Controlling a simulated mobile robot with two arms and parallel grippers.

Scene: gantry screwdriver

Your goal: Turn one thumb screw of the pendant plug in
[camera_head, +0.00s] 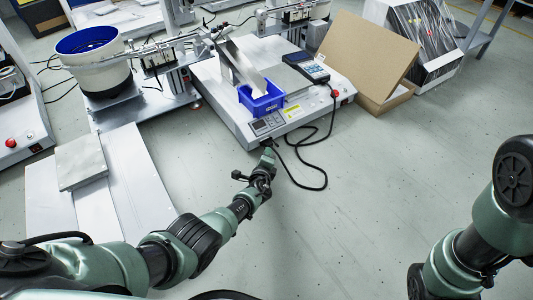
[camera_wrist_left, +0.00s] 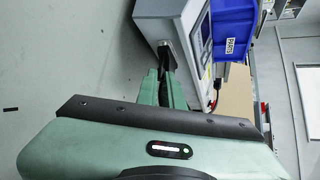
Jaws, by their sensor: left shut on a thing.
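The pendant plug (camera_head: 267,143) is a small dark connector on the front face of the white gantry machine (camera_head: 225,108). In the left wrist view the dark plug (camera_wrist_left: 166,55) shows just beyond my green fingers. My left gripper (camera_head: 268,153) is at the plug, its fingers (camera_wrist_left: 164,83) closed together on a small part there, apparently a thumb screw. The screw itself is hidden between the fingers, and its turn cannot be seen. The pendant (camera_head: 308,67), a dark handheld unit with a screen, lies on top of the machine. My right gripper is out of view.
A black cable (camera_head: 318,165) loops on the floor right of the plug. A blue bin (camera_head: 261,98) sits on the machine, also seen in the left wrist view (camera_wrist_left: 231,30). A red button (camera_head: 335,94) is at the front right corner. The floor in front is clear.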

